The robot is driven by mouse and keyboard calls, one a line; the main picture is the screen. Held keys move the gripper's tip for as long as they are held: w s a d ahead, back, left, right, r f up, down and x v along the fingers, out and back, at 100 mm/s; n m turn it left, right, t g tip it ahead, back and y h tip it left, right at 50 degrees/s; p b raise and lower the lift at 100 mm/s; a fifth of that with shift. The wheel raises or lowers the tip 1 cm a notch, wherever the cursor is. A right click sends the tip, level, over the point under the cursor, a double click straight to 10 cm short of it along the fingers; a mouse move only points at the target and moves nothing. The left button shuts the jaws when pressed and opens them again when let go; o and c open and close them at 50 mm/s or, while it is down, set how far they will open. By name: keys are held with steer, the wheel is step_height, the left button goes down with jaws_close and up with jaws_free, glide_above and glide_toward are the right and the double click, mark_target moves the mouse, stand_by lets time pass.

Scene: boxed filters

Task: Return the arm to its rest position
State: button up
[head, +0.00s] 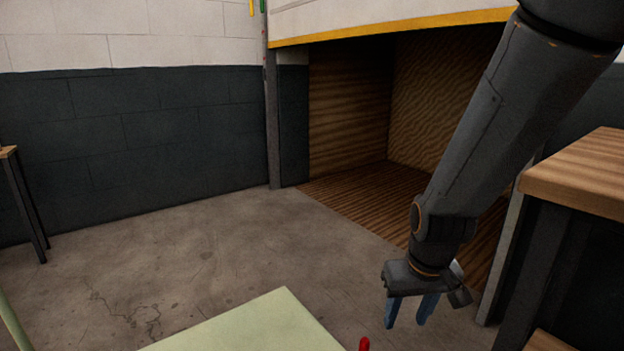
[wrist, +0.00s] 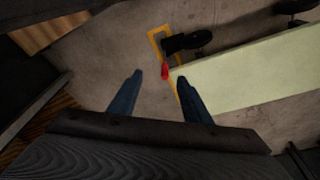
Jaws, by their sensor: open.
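My gripper (head: 409,311) hangs at the end of my dark arm on the right side of the head view, its blue fingers pointing down. The fingers are apart and nothing shows between them. In the wrist view my gripper (wrist: 160,85) also shows open and empty, with bare floor and a small red thing beyond the fingertips. My arm reaches down from the upper right of the head view. No boxed filter can be made out in either view.
A pale green surface (head: 250,325) lies at the bottom of the head view, with a small red thing (head: 364,344) by its edge. A wood-topped bench (head: 585,175) stands close to the right of my arm. A wood-lined opening (head: 350,110) lies behind.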

steer(key=s+a+r+n+g, duration=0.25)
steer(key=s+a+n, duration=0.35)
steer(key=s+a, duration=1.3)
steer(key=w+d+r+m+p, duration=0.1)
steer(key=d+r+m+p, duration=0.2)
steer(key=d+r+p, duration=0.6)
steer(key=d+r+m+p, duration=0.4)
steer(key=d+r+p, duration=0.6)
steer(key=r+p, duration=0.8)
steer(key=shift+w+d+r+p, duration=0.25)
steer(key=shift+w+p, duration=0.15)
steer(key=shift+p, duration=0.45)
